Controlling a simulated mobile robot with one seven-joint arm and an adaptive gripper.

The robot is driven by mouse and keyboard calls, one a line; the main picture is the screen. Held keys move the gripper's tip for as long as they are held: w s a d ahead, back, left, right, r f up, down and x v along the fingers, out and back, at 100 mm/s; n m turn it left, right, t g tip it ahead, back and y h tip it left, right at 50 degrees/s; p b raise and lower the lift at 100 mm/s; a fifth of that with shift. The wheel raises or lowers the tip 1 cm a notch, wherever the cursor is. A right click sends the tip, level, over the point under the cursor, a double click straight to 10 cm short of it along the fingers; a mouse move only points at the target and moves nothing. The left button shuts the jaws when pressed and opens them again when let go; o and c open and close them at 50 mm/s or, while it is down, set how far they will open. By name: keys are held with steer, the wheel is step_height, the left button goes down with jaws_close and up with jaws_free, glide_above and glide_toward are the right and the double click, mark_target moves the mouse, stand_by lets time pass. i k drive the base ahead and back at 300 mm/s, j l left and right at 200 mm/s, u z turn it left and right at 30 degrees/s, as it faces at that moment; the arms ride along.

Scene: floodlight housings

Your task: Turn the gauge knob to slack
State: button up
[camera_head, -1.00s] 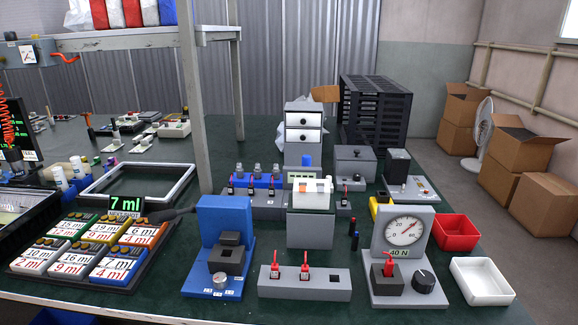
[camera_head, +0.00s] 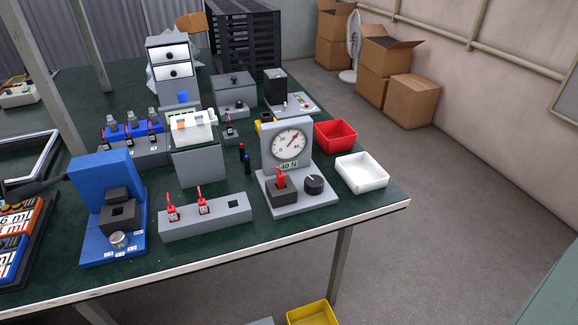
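The gauge (camera_head: 289,145) is a grey stand with a round white dial, its red needle pointing to the upper right. A label below the dial reads 40 N. Its black knob (camera_head: 314,183) sits on the right of the base, with a pale mark on it; its exact setting is too small to read. Left of the knob, a red-topped piece (camera_head: 280,178) stands in a black block (camera_head: 283,190) on the same base. My gripper is not in view, and nothing touches the knob.
A grey rack (camera_head: 230,207) with two red-topped pieces stands left of the gauge, and a blue fixture (camera_head: 95,190) beyond it. A red bin (camera_head: 335,135) and white bin (camera_head: 361,172) stand to the right. Open floor (camera_head: 440,255) lies beyond the table's right edge.

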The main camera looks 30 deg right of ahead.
mark_target(313, 184)
steer(key=k+l+z, duration=0.15)
steer(key=l, duration=0.2)
steer(key=k+l+z, duration=0.15)
steer(key=l, duration=0.2)
steer(key=k+l+z, duration=0.15)
steer(key=l, duration=0.2)
